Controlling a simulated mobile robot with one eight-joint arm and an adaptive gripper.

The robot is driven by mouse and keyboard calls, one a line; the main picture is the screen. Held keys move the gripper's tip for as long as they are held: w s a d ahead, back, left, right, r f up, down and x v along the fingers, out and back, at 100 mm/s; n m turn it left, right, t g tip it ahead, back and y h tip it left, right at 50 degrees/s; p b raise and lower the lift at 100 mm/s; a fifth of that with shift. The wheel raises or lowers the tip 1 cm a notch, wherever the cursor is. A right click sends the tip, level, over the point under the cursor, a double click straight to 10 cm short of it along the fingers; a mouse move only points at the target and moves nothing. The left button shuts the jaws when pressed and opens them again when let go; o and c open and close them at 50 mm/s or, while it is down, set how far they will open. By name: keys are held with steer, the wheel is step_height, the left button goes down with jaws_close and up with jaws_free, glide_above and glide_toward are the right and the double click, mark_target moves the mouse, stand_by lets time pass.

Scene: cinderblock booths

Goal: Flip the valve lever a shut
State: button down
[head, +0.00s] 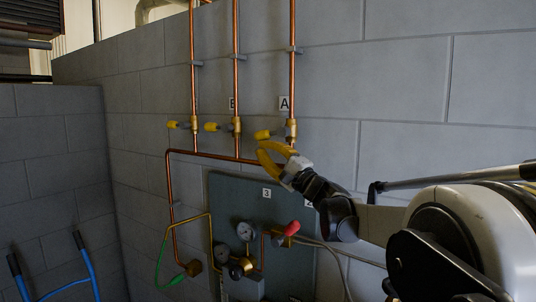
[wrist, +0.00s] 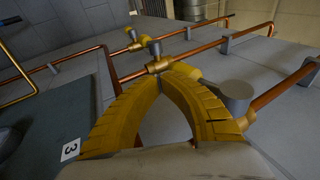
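Valve lever a, under the label A (head: 284,103), has a yellow handle (head: 263,134) pointing left from a brass valve body (head: 291,130) on the right copper pipe. In the wrist view its yellow handle (wrist: 187,70) and grey stem (wrist: 233,94) lie just beyond the fingers, and the right finger covers part of the handle. My gripper (head: 260,150) has yellow curved fingers, just below the handle in the head view. Its fingertips (wrist: 163,70) come together with a hollow between the fingers and nothing visible held there. Contact with the handle cannot be told.
Valve B (head: 236,125) and another yellow-handled valve (head: 193,125) stand to the left. A horizontal copper pipe (head: 215,156) runs below. A grey panel (head: 226,190) with gauges and a red handle (head: 292,228) is lower. The block wall is close behind.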

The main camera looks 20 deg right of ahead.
steer(key=shift+w+a+r+p, duration=0.15)
steer(key=shift+w+r, duration=0.1)
steer(key=shift+r, duration=0.35)
steer(key=shift+w+a+r+p, duration=0.15)
steer(key=shift+w+r, duration=0.1)
steer(key=shift+r, duration=0.3)
steer(key=shift+w+r, duration=0.1)
steer(key=shift+r, duration=0.05)
step_height(320, 180, down, 14)
steer(key=s+a+b, duration=0.1)
steer(key=a+b, duration=0.1)
steer(key=b, duration=0.2)
steer(key=shift+s+b, duration=0.25)
steer(key=shift+b, duration=0.15)
steer(key=shift+a+f, duration=0.2)
